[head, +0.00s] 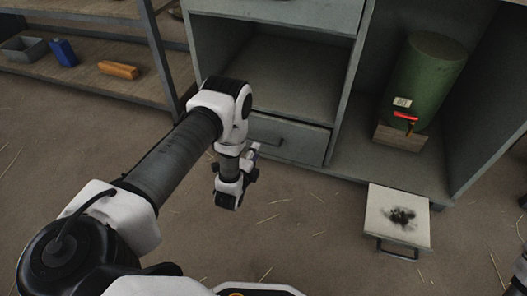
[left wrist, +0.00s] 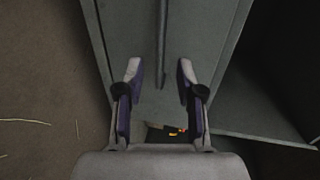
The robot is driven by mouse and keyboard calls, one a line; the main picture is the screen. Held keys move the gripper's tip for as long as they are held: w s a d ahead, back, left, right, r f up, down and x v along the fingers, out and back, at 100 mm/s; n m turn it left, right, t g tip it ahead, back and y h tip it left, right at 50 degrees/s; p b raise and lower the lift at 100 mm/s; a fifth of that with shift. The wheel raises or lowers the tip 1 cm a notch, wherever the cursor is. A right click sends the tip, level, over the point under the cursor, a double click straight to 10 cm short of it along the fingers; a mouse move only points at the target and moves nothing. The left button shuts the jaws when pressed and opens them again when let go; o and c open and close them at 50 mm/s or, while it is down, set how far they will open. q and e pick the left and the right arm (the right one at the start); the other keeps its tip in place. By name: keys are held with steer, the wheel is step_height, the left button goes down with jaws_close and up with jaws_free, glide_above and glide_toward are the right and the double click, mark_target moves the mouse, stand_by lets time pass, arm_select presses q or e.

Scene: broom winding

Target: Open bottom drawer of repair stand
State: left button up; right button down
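The repair stand (head: 345,85) is a grey-green cabinet. Its bottom drawer (head: 308,146) sits low at the left, looks closed, and is partly hidden by my left arm. The drawer's dark bar handle (head: 268,138) shows beside my left gripper (head: 252,152). In the left wrist view, my left gripper (left wrist: 160,78) has its two purple-and-grey fingers spread apart. The handle (left wrist: 162,45) runs upright in that picture, lined up with the gap between them, against the drawer front (left wrist: 205,45). Whether the fingers touch it cannot be told.
A green cylinder (head: 428,75) stands in the stand's right bay. A pale, black-stained square piece with a handle (head: 400,230) juts out at floor level below it. A shelf (head: 90,80) at the left holds a blue item (head: 64,53) and an orange block (head: 118,70).

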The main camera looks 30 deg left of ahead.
mark_target(260, 142)
arm_select(q)
steer(key=b+x, duration=0.3)
steer(key=x, duration=0.3)
steer(key=shift+f, duration=0.15)
steer(key=shift+w, duration=0.15)
jaws_close()
